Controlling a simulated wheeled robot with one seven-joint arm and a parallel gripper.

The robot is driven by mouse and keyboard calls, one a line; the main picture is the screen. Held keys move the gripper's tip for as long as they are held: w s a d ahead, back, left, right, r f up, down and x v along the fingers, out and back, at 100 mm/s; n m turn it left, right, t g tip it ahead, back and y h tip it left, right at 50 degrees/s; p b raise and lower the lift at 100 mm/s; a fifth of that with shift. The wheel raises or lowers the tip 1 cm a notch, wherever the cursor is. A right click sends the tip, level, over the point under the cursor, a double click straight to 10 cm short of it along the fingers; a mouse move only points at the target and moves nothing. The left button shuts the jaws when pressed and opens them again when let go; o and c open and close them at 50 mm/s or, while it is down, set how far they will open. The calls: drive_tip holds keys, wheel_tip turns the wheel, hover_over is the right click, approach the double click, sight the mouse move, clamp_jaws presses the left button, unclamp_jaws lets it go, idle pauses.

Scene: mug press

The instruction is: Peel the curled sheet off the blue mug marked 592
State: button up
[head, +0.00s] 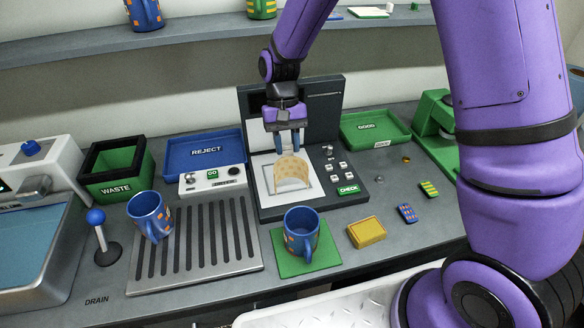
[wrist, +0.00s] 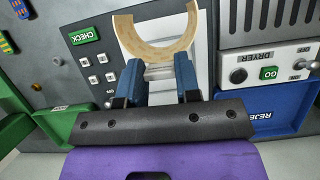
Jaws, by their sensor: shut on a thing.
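My gripper (head: 287,146) is shut on a curled tan sheet (head: 292,174) with faint spots. It holds the sheet over the white plate of the check station. In the wrist view my gripper's blue fingers (wrist: 160,78) meet the edge of the sheet, which shows as a C-shaped arc (wrist: 157,52). A blue mug (head: 301,236) with orange marks stands upright on a green mat, apart from the sheet and nearer the front. A second blue mug (head: 150,217) with orange marks stands on the drain rack. The number 592 is not readable on either mug.
The check station (head: 270,207) has a dark upright back panel behind my gripper. A green WASTE bin (head: 116,187) and blue REJECT tray (head: 206,170) lie left; a green GOOD tray (head: 370,143) lies right. A yellow block (head: 366,232) sits beside the mat (head: 284,268).

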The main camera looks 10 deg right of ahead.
drive_tip(key=v, duration=0.7)
idle(0.9)
